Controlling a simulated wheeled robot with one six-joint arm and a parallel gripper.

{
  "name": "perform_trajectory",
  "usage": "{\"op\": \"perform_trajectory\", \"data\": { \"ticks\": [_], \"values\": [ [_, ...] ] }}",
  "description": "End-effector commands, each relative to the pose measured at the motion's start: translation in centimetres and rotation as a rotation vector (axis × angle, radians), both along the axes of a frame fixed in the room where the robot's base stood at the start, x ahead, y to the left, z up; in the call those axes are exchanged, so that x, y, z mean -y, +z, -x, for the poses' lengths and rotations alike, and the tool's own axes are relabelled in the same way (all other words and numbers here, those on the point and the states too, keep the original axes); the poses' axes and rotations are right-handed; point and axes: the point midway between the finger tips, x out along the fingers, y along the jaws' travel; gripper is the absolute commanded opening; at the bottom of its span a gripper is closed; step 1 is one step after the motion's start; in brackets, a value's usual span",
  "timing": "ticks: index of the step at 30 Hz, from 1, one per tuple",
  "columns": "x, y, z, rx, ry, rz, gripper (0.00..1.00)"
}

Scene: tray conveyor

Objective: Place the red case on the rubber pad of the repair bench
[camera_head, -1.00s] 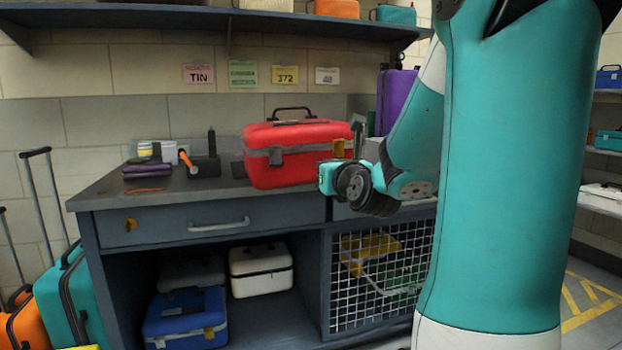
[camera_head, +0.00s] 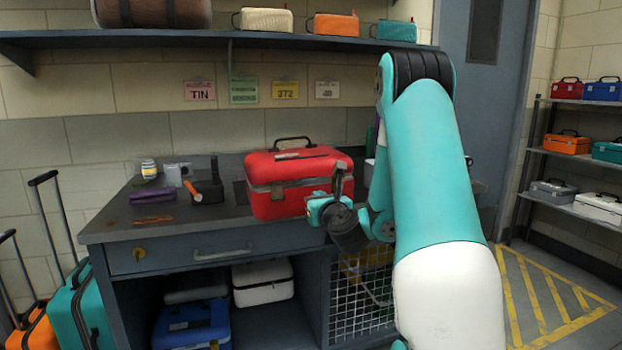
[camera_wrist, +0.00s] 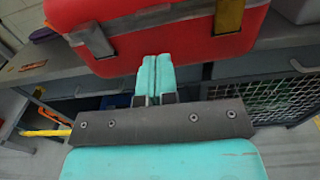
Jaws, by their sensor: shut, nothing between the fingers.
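The red case (camera_head: 297,182), with grey straps and a black top handle, sits upright on the repair bench (camera_head: 215,222). It also shows large at the top of the wrist view (camera_wrist: 150,28). A dark flat patch (camera_head: 241,192), perhaps the rubber pad, shows at the case's left side; the case hides the rest, so I cannot tell how much of the case rests on it. My gripper (camera_wrist: 155,72) is shut and empty, its teal fingertips just in front of the case's lower front face. In the head view my gripper (camera_head: 318,208) is at the case's front right corner, partly hidden by my wrist.
Left on the bench are a purple item (camera_head: 152,196), a black stand (camera_head: 208,190) and an orange-handled tool (camera_head: 192,190). A shelf (camera_head: 230,40) with cases hangs above. Blue (camera_head: 190,325) and white (camera_head: 262,283) cases fill the space below. Wheeled suitcases (camera_head: 85,308) stand left.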

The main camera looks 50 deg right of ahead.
Motion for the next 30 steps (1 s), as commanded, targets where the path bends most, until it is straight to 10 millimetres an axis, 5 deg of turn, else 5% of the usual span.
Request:
{"op": "perform_trajectory", "data": {
  "ticks": [12, 30],
  "values": [
    [2.8, 0.3, -4.7, -0.001, 0.001, -0.001, 0.00],
    [3.6, 0.3, -5.5, -0.001, 0.000, -0.001, 0.00]
  ]
}}
